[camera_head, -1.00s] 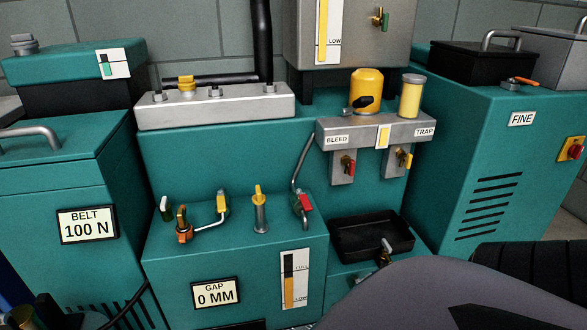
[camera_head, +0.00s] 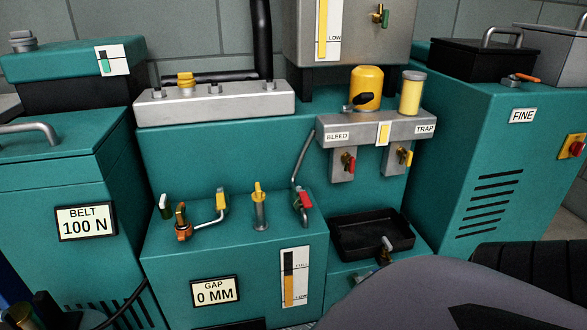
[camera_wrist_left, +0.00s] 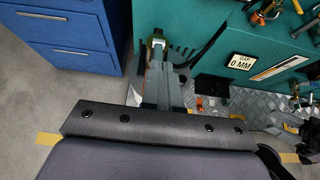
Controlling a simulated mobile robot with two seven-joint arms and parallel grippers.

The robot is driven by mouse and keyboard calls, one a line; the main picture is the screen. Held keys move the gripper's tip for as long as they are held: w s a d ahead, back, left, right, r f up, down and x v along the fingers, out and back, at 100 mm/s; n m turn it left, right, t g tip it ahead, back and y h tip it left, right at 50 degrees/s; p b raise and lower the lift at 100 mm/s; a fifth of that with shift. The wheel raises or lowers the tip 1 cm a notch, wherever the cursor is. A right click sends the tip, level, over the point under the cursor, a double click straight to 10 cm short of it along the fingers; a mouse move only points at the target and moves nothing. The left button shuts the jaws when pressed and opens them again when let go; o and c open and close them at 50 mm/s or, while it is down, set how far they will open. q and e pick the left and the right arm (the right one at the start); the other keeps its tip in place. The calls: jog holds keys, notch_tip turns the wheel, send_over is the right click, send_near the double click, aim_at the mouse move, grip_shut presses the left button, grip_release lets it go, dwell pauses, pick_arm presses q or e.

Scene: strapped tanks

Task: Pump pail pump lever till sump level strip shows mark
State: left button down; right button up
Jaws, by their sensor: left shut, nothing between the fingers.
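The sump level strip (camera_head: 295,277) is a white upright panel on the front of the low teal block. Its orange column ends between the LOW mark and the FULL mark, below FULL, with black above it. My left gripper (camera_wrist_left: 158,46) shows in the left wrist view, its grey fingers shut and empty beside the teal cabinet. The level strip also shows in that view (camera_wrist_left: 279,68), at a slant. I cannot clearly make out the pail pump lever. A dark and brassy item (camera_head: 42,311) at the head view's lower left edge is cut off.
Several coloured valve levers stand on the low block, above the GAP panel (camera_head: 215,291). A black tray (camera_head: 372,238) sits right of it. A blue drawer cabinet (camera_wrist_left: 70,35) stands left in the wrist view, with grey floor (camera_wrist_left: 30,90) free in front.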

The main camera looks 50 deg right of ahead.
pick_arm(q)
jog(key=f+b, duration=0.1)
jog(key=s+f+b, duration=0.1)
jog(key=a+f+b, duration=0.1)
jog(key=f, duration=0.1)
jog(key=shift+s+f, duration=0.1)
jog(key=shift+s, duration=0.05)
dwell(0.5)
jog(key=shift+w+d+r+p, duration=0.25)
jog(key=shift+r+p, duration=0.25)
jog(key=shift+r, duration=0.2)
jog(key=shift+w+d+r+p, duration=0.1)
jog(key=shift+w+r+p, duration=0.15)
jog(key=shift+r+p, duration=0.35)
jog(key=shift+w+d+r+p, duration=0.15)
jog(key=shift+r+p, duration=0.1)
jog(key=shift+r, duration=0.3)
jog(key=shift+w+d+r+p, duration=0.15)
jog(key=shift+r+p, duration=0.1)
jog(key=shift+r, duration=0.4)
